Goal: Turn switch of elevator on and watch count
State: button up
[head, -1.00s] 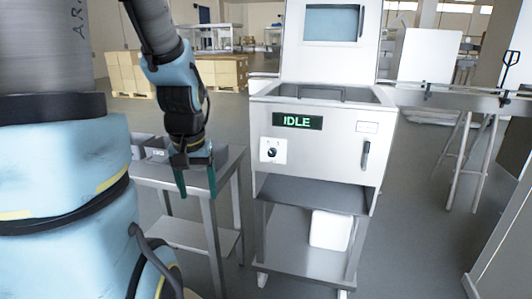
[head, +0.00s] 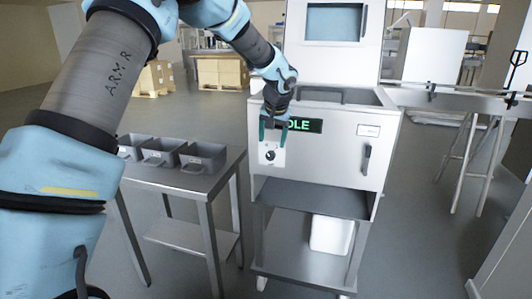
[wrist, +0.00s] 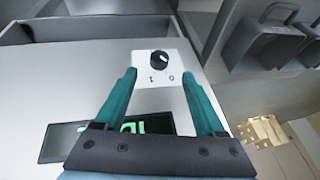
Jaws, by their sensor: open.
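The switch is a black knob (head: 271,155) on a white plate (head: 265,162) at the left of the machine's front panel. In the wrist view the knob (wrist: 159,60) sits between and beyond my fingertips, with marks "1" and "0" below it. My gripper (head: 273,142) is open, with green fingers on either side of the knob; it also shows in the wrist view (wrist: 158,76). I cannot tell if the fingers touch the plate. The green display (head: 302,125) is partly hidden by my gripper; "DLE" is readable.
A metal side table (head: 190,184) with several grey bins (head: 203,157) stands left of the machine. The machine has a vertical handle (head: 366,160) on its right and a screen (head: 335,21) above. A conveyor rail (head: 460,99) runs at the right. The floor in front is clear.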

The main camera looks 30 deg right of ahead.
aim_at(270, 155)
jog(key=p+x, duration=0.1)
jog(key=x, duration=0.6)
jog(key=shift+w+f, duration=0.15)
jog(key=shift+f, duration=0.2)
grip_shut()
